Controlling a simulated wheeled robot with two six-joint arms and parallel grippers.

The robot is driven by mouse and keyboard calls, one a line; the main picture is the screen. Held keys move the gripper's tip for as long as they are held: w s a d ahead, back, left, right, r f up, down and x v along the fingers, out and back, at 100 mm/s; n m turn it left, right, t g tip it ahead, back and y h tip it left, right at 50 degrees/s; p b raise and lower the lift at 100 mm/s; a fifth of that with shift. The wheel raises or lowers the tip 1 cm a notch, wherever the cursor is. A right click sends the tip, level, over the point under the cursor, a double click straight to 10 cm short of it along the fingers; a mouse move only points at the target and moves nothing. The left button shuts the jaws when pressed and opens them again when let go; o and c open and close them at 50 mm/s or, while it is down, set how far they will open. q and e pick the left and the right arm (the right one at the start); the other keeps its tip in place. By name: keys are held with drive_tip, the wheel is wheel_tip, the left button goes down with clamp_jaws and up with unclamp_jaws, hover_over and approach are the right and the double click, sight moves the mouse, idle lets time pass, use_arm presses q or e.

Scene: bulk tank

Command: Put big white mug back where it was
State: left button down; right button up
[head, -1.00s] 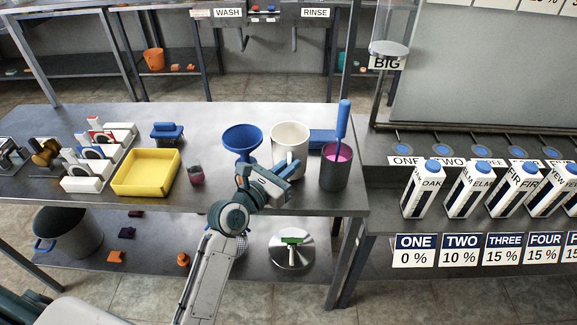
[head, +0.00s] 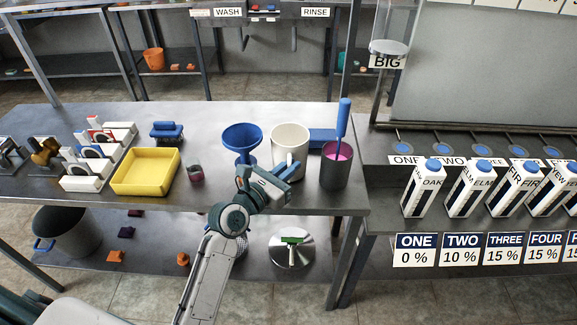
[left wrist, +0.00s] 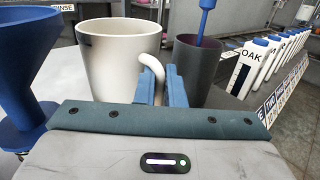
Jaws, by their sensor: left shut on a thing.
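The big white mug (head: 289,143) stands upright on the steel table, between the blue funnel and the dark cup. It also shows in the left wrist view (left wrist: 112,62), with its handle (left wrist: 152,68) toward my gripper. My left gripper (head: 287,171) is at the mug's near side. In the left wrist view its blue fingers (left wrist: 158,86) are closed on the handle. I cannot tell whether the mug's base touches the table. My right gripper is not in view.
The blue funnel (head: 242,141) stands close left of the mug. The dark cup (head: 334,172) with pink contents and a blue-handled tool is close right. A blue block (head: 322,138) lies behind. A yellow tray (head: 146,172) is further left. Labelled cartons (head: 424,189) stand on the right.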

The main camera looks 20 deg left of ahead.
use_arm(q)
drive_tip(key=shift+f, duration=0.15)
drive_tip(key=c, duration=1.5)
unclamp_jaws()
drive_tip(key=shift+o, duration=0.2)
drive_tip(key=v, duration=1)
drive_tip(key=shift+s, duration=0.4)
